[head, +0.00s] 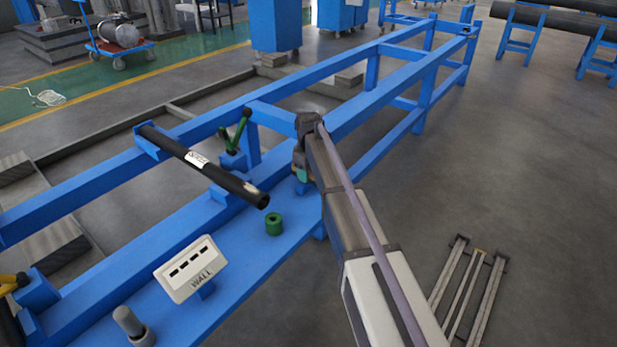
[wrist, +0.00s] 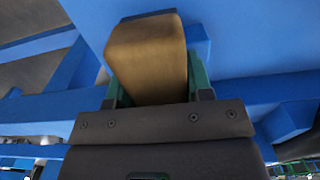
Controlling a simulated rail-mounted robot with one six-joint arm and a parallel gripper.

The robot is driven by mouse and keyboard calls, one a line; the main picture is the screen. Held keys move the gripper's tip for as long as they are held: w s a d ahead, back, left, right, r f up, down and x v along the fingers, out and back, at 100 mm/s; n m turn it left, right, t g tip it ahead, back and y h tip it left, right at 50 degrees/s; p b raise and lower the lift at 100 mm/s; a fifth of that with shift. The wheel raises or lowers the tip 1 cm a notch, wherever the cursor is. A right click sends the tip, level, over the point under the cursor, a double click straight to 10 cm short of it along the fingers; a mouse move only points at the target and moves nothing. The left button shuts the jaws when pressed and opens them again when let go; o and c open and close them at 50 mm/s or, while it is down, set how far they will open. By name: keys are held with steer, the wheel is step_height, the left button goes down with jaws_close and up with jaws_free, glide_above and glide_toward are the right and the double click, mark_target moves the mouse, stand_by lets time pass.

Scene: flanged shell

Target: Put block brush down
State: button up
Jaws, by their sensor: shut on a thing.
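The block brush (wrist: 146,55) shows in the wrist view as a tan-brown block with rounded edges. My gripper (wrist: 155,88) is shut on it, with one green finger on each side. The far end of the block is against a background of blue frame, and I cannot tell whether it touches anything. Its bristles are not visible. In the head view my gripper (head: 302,173) is over the blue bench (head: 235,270), just right of the black tube's near end. The brush is mostly hidden there by my arm.
A black tube (head: 205,166) with a white label lies across the blue frame. A green ring (head: 274,224) stands on the bench, left of my gripper. A white WALL sign (head: 191,269) and a grey cylinder (head: 130,322) are nearer. A green V-shaped support (head: 236,133) stands behind the tube.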

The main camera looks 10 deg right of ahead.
steer(key=shift+f+b, duration=0.25)
steer(key=shift+b, duration=0.05)
steer(key=o, duration=0.8)
steer(key=shift+r, duration=0.1)
steer(key=shift+o, duration=0.2)
step_height(320, 180, up, 13)
steer(key=p, duration=1.3)
steer(key=shift+s+f, duration=0.2)
steer(key=shift+f, duration=0.1)
steer(key=s+m, duration=0.8)
steer(key=s, duration=2.6)
step_height(320, 180, up, 16)
steer(key=w+p, duration=0.1)
steer(key=p, duration=1.5)
steer(key=shift+r, duration=0.25)
